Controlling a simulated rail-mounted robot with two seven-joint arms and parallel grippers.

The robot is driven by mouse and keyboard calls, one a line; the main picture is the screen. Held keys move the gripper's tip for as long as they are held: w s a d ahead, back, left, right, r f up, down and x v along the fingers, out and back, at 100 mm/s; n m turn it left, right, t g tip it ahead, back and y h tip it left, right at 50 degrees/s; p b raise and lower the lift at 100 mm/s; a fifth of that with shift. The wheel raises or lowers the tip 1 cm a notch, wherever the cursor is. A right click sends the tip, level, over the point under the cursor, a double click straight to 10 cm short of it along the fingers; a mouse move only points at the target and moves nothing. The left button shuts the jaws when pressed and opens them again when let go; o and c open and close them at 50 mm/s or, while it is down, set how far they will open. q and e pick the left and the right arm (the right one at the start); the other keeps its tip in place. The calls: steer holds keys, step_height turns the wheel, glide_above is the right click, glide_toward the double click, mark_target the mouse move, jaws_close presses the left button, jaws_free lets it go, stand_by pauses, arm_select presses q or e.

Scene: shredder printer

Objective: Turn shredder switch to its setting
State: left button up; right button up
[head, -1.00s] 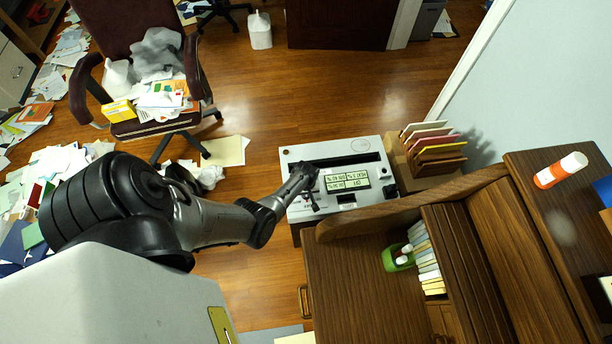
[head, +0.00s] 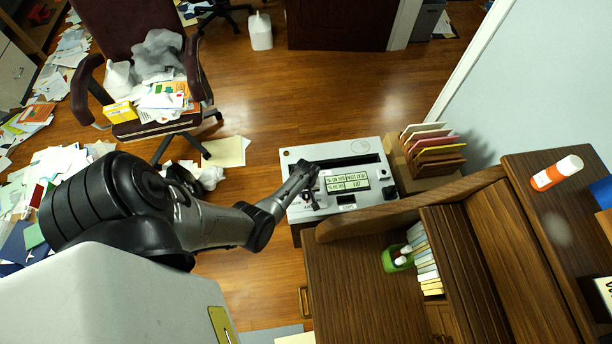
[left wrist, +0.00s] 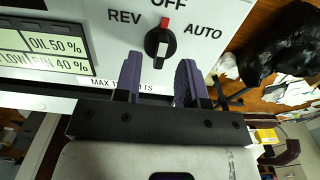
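The shredder (head: 372,202) is a white box with a dark slot and a display on top. In the left wrist view, its switch (left wrist: 160,42) is a black knob with a red mark pointing to OFF, between REV and AUTO labels. My left gripper (head: 314,187) is over the left part of the shredder's top and hides the knob in the head view. In the left wrist view, its two purple-grey fingers (left wrist: 158,72) are apart, one toward each side of the knob, with nothing between them gripped. Whether they touch the knob is unclear. My right gripper is out of view.
A wooden desk (head: 345,270) stands directly in front of the shredder. A file sorter (head: 435,150) with coloured folders is close on its right. A paper-laden chair (head: 130,60) stands at the back left. Open wooden floor (head: 270,100) lies behind the shredder.

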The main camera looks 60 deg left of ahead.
arm_select(q)
step_height(320, 180, up, 12)
steer(key=p, duration=0.3)
steer(key=shift+f, duration=0.2)
stand_by(0.6)
